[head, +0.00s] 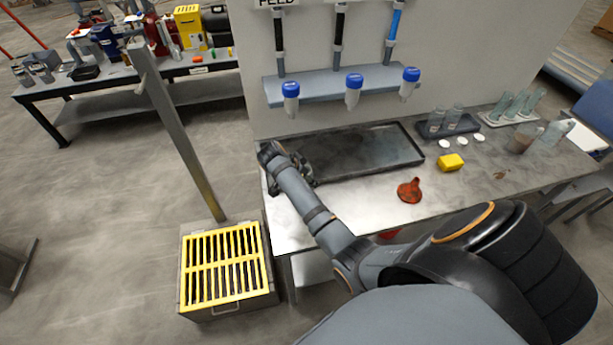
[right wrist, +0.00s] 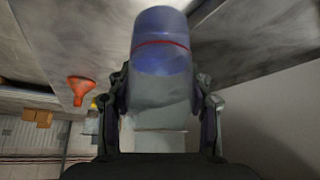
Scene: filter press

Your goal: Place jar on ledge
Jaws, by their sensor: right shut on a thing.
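My right gripper (head: 288,165) is over the left end of the black tray on the bench in the head view. In the right wrist view my right gripper (right wrist: 160,105) is shut on a jar (right wrist: 162,75), a pale cylinder with a blue-purple end and a thin red line. The held jar cannot be made out in the head view. The grey-blue ledge (head: 322,88) runs along the wall above the tray. Three blue-topped clear containers (head: 290,98) (head: 353,92) (head: 408,86) are at its front edge, below the hoses. My left gripper is out of view.
The black tray (head: 375,153) lies below the ledge. A post (head: 178,135) and a yellow grate (head: 222,265) stand left of the bench.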

